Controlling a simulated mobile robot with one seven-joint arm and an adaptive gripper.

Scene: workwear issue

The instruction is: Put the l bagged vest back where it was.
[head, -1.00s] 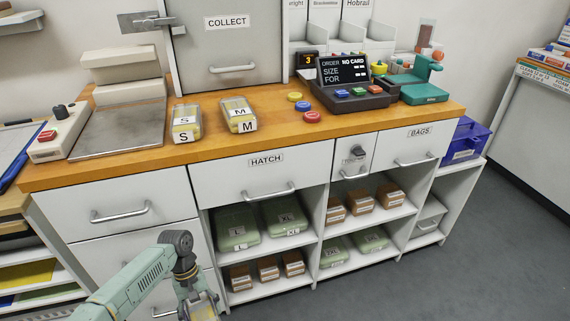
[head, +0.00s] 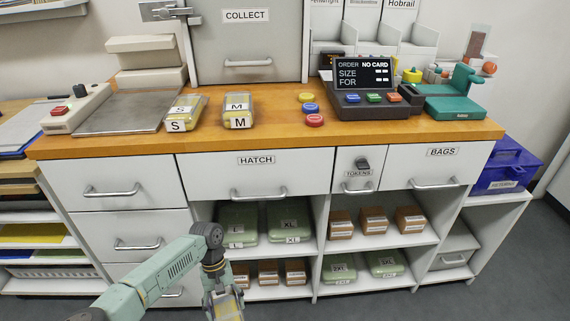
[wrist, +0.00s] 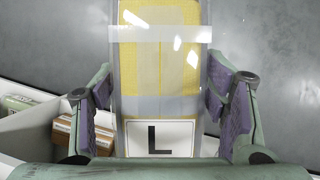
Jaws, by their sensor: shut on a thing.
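My gripper (wrist: 165,110) is shut on the L bagged vest (wrist: 158,85), a clear bag with yellow cloth and a white label marked L. In the head view the vest (head: 228,306) shows only in part at the bottom edge, held in front of the lower shelves. On the counter (head: 270,132) stand the S bagged vest (head: 183,112) and, to its right, the M bagged vest (head: 238,108). Bare counter lies between the M vest and the coloured buttons.
Green packs marked L (head: 238,222) and XL (head: 289,219) sit on the upper shelf below the hatch drawer (head: 255,178). Small brown boxes (head: 373,219) and more green packs fill other shelves. Red (head: 315,120) and blue (head: 310,109) buttons and an order terminal (head: 364,88) stand right of the vests.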

